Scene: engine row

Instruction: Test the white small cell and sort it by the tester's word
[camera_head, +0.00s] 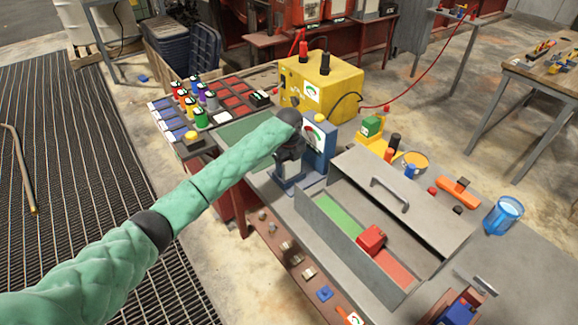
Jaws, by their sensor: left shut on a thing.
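My left gripper (290,172) comes in at the end of the green-sleeved arm and is at the blue tester (318,150), which has a white dial face. The gripper is shut on a small pale thing, taken as the white small cell; the hand hides most of it. I cannot tell whether it touches the tester's contacts. The grey sorting tray (311,213) lies to the right of the tester, with a green strip (337,214) and a red strip (394,268). A red block (371,239) sits between the strips. My right gripper is not in view.
A yellow unit (320,86) with a cable stands behind the tester. A rack of several coloured cells (190,105) is at the left. A grey lid with handle (405,200), an orange tool (453,192) and a blue cup (503,215) crowd the right side.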

